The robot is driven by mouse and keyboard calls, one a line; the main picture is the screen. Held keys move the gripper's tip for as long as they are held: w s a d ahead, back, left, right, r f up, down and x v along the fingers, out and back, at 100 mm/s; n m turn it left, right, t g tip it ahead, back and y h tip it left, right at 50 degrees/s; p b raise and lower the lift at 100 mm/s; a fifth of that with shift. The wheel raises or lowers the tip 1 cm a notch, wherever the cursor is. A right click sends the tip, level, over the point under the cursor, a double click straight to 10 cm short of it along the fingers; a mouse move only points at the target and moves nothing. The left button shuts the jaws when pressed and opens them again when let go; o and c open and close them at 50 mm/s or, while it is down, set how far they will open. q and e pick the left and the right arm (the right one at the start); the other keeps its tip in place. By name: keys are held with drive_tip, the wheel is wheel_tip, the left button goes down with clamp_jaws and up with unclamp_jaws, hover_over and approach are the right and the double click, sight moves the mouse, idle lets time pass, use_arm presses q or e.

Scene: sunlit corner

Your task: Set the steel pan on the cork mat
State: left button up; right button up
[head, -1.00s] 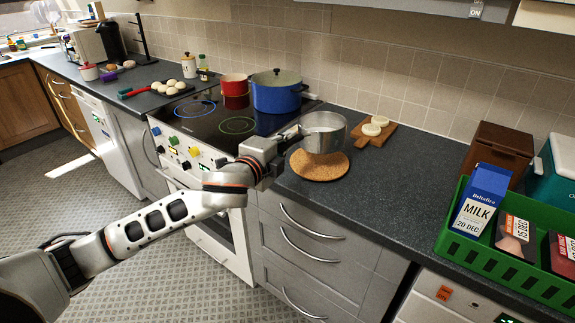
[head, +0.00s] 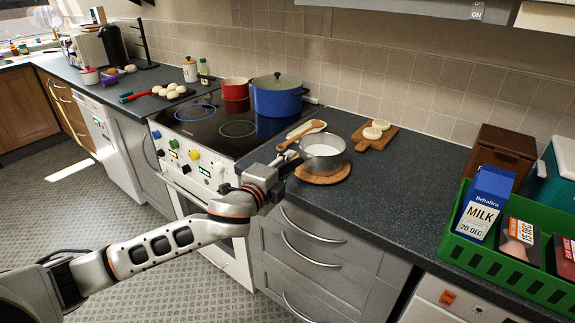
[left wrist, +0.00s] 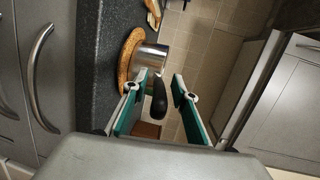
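The steel pan (head: 322,152), with pale contents, stands upright on the round cork mat (head: 330,180), on the counter right of the stove. It covers most of the mat, and the mat's rim shows in front. In the left wrist view the pan (left wrist: 152,57) sits against the mat (left wrist: 128,60), its black handle (left wrist: 158,100) pointing back between my fingers. My left gripper (left wrist: 162,84) is open around the handle, with a clear gap on the right side. In the head view the left gripper (head: 288,163) is just left of the pan. My right gripper is not in view.
A wooden spoon (head: 302,133) lies on a pale rest behind the pan. A wooden board (head: 375,137) with two pale rounds is behind right. A green crate (head: 510,260) is far right; counter between is clear.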

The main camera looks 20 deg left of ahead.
use_arm(q)
drive_tip(key=v, duration=1.2)
drive_tip(key=s+d+f+n+g+h, duration=0.1)
drive_tip(key=s+d+f+n+g, duration=0.15)
drive_tip(key=f, duration=0.65)
drive_tip(key=s+d+f+n+g, duration=0.15)
drive_tip(key=f+n, duration=0.25)
drive_tip(key=f, duration=0.4)
drive_tip(key=s+a+f+n+g, duration=0.1)
drive_tip(key=s+a+f+n, duration=0.1)
drive_tip(key=s+f+n, duration=0.7)
drive_tip(key=s+f, duration=0.7)
drive_tip(key=f, duration=0.3)
drive_tip(key=shift+s+a+y, duration=0.3)
drive_tip(key=shift+y, duration=0.1)
drive_tip(key=shift+r, duration=0.1)
